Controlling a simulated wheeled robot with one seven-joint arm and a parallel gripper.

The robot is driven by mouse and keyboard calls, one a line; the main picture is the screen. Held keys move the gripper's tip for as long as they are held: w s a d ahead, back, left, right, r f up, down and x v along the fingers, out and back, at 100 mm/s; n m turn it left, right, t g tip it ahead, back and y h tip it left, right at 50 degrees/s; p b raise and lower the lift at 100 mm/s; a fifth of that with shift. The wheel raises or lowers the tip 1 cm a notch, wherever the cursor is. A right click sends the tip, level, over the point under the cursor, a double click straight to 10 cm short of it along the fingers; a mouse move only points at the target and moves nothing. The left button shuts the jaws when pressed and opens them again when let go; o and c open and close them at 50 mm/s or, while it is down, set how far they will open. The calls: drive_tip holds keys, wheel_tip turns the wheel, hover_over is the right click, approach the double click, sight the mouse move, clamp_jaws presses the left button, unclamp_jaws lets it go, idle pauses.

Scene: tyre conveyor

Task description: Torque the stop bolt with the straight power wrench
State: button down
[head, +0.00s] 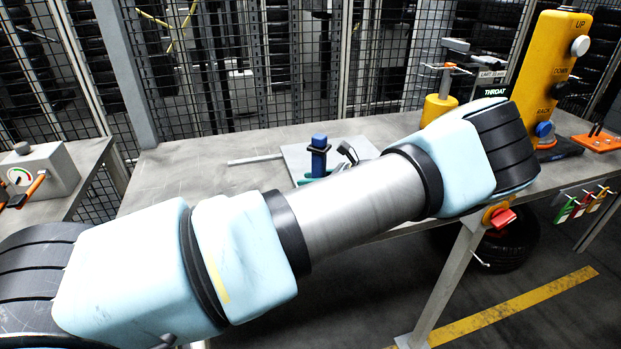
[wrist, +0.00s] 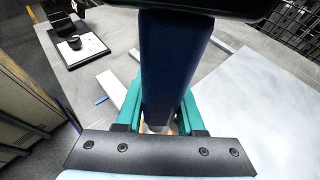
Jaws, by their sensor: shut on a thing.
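The straight power wrench (head: 319,155) appears as an upright dark blue body above a pale plate on the bench. In the wrist view the dark blue body (wrist: 172,65) fills the middle of the picture. My gripper (wrist: 160,108) has teal fingers on both sides of this body and is shut on it. In the head view my gripper (head: 318,179) is mostly hidden behind my own arm. The wrench's lower end is hidden between the fingers. I cannot make out the stop bolt in either view.
A pale plate (head: 300,152) lies on the grey bench (head: 190,170). A yellow control post (head: 545,70) marked UP, DOWN and RACK stands at the right, near a short yellow stand (head: 438,108) and an orange tray (head: 597,142). A gauge box (head: 45,170) is at left. Mesh fencing stands behind.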

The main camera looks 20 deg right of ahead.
wheel_tip(320, 180, up, 7)
drive_tip(key=p, duration=0.4)
idle(0.6)
drive_tip(key=shift+f, duration=0.15)
